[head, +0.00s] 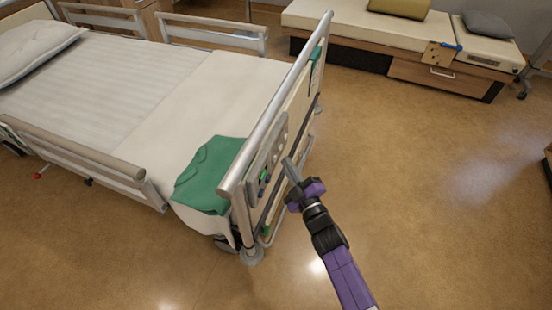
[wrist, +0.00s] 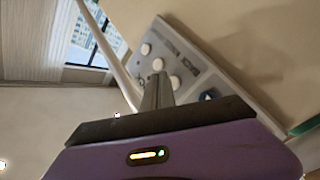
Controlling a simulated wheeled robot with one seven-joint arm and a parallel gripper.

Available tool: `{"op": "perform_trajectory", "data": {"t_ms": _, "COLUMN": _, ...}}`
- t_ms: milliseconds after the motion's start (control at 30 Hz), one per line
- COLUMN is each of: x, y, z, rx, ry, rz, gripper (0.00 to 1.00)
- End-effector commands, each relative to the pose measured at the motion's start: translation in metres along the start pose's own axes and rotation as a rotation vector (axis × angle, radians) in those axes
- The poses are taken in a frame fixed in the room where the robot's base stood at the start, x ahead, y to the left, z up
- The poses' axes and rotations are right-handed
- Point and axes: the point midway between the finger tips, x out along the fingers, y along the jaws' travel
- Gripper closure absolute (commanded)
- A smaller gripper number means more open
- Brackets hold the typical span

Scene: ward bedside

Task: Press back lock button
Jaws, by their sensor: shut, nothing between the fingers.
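A grey control panel (head: 267,160) with several round buttons is mounted on the outer face of the bed's footboard. In the wrist view the panel (wrist: 212,72) is tilted, with several white buttons (wrist: 174,83) and a dark blue one (wrist: 209,95). I cannot read which one is the back lock button. My gripper (head: 288,162) is shut and empty, its fingertips close in front of the panel. In the wrist view the fingers (wrist: 158,88) point at the panel near the white buttons and hide part of it. I cannot tell whether the tips touch it.
The hospital bed (head: 215,85) has side rails and a grey top rail (head: 285,95) above the panel. A green folded cloth (head: 210,172) lies at the bed's foot corner. A low bench (head: 350,28) stands behind.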

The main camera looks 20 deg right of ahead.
Motion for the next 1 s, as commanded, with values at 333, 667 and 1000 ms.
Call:
{"op": "perform_trajectory", "data": {"t_ms": 333, "x": 0.0052, "y": -0.0050, "z": -0.0033, "rx": 0.000, "ry": 0.001, "rz": 0.000, "gripper": 1.00}}
{"op": "perform_trajectory", "data": {"t_ms": 667, "x": 0.0061, "y": -0.0042, "z": -0.0047, "rx": 0.000, "ry": 0.000, "rz": 0.000, "gripper": 1.00}}
{"op": "perform_trajectory", "data": {"t_ms": 1000, "x": 0.0079, "y": -0.0057, "z": -0.0056, "rx": 0.000, "ry": 0.000, "rz": 0.000, "gripper": 1.00}}
